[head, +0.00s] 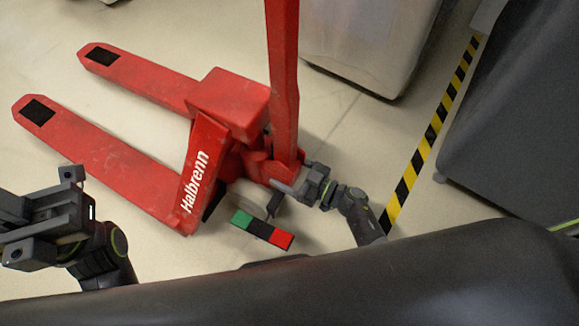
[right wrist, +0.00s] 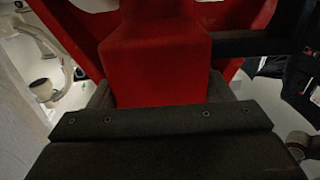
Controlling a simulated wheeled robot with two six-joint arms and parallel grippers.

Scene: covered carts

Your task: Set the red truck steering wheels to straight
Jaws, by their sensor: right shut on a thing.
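The red truck (head: 190,150) is a pallet truck marked "Halbrenn", its two forks pointing to the upper left in the head view. Its tall red handle (head: 284,80) rises from the steering base at the front. A green, black and red bar (head: 262,229) sticks out low by the base, slanting down to the right. The steering wheels are mostly hidden under the body. My right gripper (head: 290,186) is shut on a red part of the steering base, which fills the middle of the right wrist view (right wrist: 155,60). My left gripper (head: 50,212) is open and empty, left of the truck.
A yellow and black floor stripe (head: 432,132) runs at the right, beside a dark grey covered shape (head: 520,130). A pale covered cart (head: 365,45) stands at the top.

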